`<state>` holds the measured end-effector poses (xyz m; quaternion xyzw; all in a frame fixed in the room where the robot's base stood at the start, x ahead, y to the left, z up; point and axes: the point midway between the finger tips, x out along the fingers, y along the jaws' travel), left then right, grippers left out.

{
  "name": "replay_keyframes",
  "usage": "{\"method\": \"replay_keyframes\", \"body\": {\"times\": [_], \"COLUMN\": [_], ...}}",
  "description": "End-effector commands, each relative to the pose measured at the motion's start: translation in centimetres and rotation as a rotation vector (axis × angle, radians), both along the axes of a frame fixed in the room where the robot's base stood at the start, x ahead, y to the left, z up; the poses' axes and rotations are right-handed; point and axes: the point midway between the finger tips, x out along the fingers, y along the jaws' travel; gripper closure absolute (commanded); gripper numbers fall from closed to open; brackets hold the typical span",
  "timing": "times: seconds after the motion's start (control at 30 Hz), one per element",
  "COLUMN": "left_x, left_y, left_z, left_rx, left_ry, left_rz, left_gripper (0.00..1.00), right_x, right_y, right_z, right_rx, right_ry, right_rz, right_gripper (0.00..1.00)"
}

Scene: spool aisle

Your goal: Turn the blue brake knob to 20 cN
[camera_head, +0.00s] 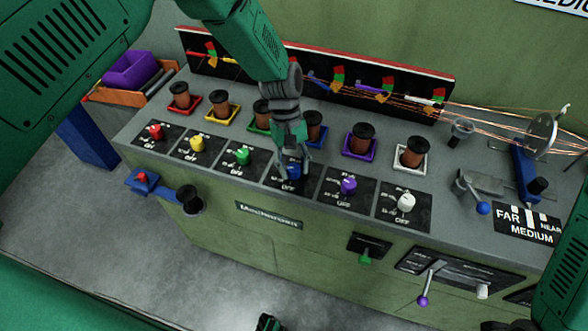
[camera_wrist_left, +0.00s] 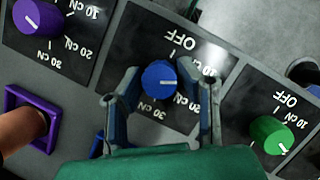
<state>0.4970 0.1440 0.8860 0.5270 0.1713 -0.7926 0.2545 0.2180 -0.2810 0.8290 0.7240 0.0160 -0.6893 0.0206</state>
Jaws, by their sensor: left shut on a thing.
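The blue brake knob (camera_head: 293,172) is on a black dial plate at the middle of the bench's front row. My left gripper (camera_head: 293,163) reaches down from above and is shut on this knob. In the left wrist view, the blue knob (camera_wrist_left: 157,77) sits between the two fingers of the left gripper (camera_wrist_left: 165,82). Its white pointer mark faces right.
The green knob (camera_head: 242,156) and purple knob (camera_head: 348,186) stand on either side, close to the gripper. Copper spools in coloured trays line up behind. Wires (camera_head: 480,112) run to a wheel at right. A lever with a blue ball (camera_head: 482,208) stands at the right.

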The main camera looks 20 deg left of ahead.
Motion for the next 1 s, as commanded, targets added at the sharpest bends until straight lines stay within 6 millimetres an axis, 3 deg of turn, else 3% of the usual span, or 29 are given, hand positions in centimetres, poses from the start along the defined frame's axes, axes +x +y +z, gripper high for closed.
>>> {"method": "replay_keyframes", "body": {"times": [0.6,1.0], "left_x": [0.3,0.4], "left_y": [-0.2,-0.2], "left_z": [0.1,0.2], "left_rx": [-0.003,-0.002], "left_ry": [-0.008,-0.01], "left_rz": [-0.564,-0.77], "left_gripper": [0.98,0.98], "right_x": [0.0,0.0], "right_y": [0.0,0.0], "right_z": [-2.3,-2.6], "right_rx": [0.0,0.0], "right_ry": [0.0,0.0], "right_rz": [0.0,0.0], "right_gripper": [1.0,1.0]}}
